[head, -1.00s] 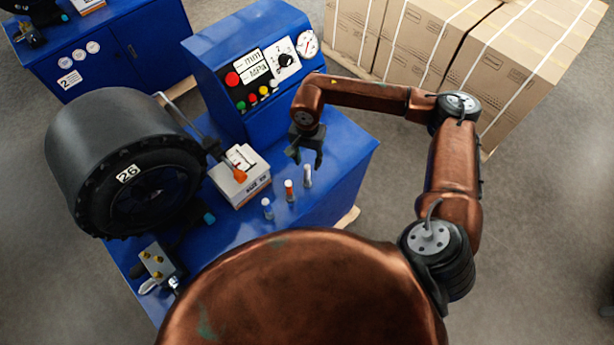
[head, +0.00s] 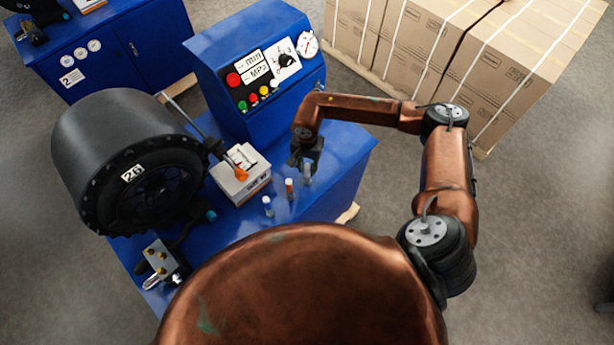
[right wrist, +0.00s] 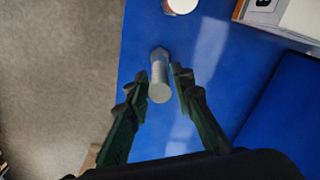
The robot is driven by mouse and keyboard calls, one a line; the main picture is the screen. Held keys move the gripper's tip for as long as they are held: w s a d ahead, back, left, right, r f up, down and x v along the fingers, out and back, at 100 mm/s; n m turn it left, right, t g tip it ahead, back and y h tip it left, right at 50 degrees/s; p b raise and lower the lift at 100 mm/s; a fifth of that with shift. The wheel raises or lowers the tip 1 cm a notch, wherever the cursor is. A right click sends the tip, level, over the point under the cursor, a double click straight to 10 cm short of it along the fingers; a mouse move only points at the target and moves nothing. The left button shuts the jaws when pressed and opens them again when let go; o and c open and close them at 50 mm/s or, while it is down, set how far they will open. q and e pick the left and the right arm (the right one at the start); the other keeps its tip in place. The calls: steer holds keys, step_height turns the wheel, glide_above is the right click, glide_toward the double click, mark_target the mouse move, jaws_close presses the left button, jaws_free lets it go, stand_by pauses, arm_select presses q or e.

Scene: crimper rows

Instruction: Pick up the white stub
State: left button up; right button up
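Three short upright stubs stand in a row on the blue bench top. The one farthest right, a pale grey-white stub (head: 307,173), is at my right gripper (head: 306,161). In the right wrist view this pale stub (right wrist: 160,88) stands between the two dark fingertips of the right gripper (right wrist: 160,78). The fingers are apart, with a narrow gap beside the stub. An orange-banded stub (head: 289,187) is in the middle of the row. Another pale stub (head: 267,206) is at the left end. My left gripper is not in view.
A white box (head: 240,178) lies left of the stubs. Beyond it is a large black drum (head: 115,140) marked 26. A blue control panel (head: 262,75) rises behind. Strapped cartons (head: 420,45) stand at the back right. The bench (head: 345,160) is clear right of the stubs.

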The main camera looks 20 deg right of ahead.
jaws_close()
stand_by(0.5)
